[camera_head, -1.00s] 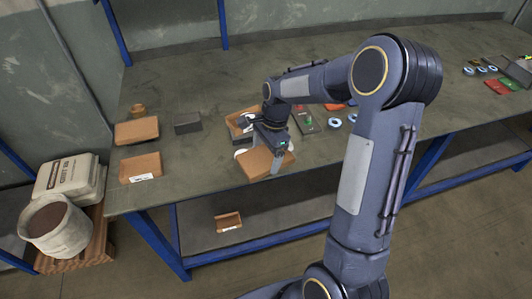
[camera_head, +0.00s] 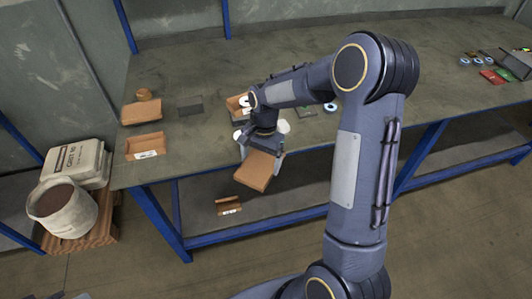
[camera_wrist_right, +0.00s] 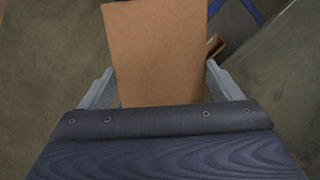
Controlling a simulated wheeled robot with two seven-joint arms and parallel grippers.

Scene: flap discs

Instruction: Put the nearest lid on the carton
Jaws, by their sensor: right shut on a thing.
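My right gripper (camera_head: 264,150) is shut on a flat brown cardboard lid (camera_head: 256,171), held tilted at the table's front edge in the head view. In the right wrist view the lid (camera_wrist_right: 158,45) sits between both fingers of the gripper (camera_wrist_right: 160,84). An open brown carton (camera_head: 236,104) stands on the table behind my right wrist, which hides part of it. I cannot tell what is inside it. My left gripper is not in view.
At the table's left are a brown box-like piece (camera_head: 141,113), a labelled open brown tray (camera_head: 146,147) and a dark grey block (camera_head: 190,105). Another labelled brown piece (camera_head: 228,206) lies on the lower shelf. Small coloured items (camera_head: 495,75) lie far right.

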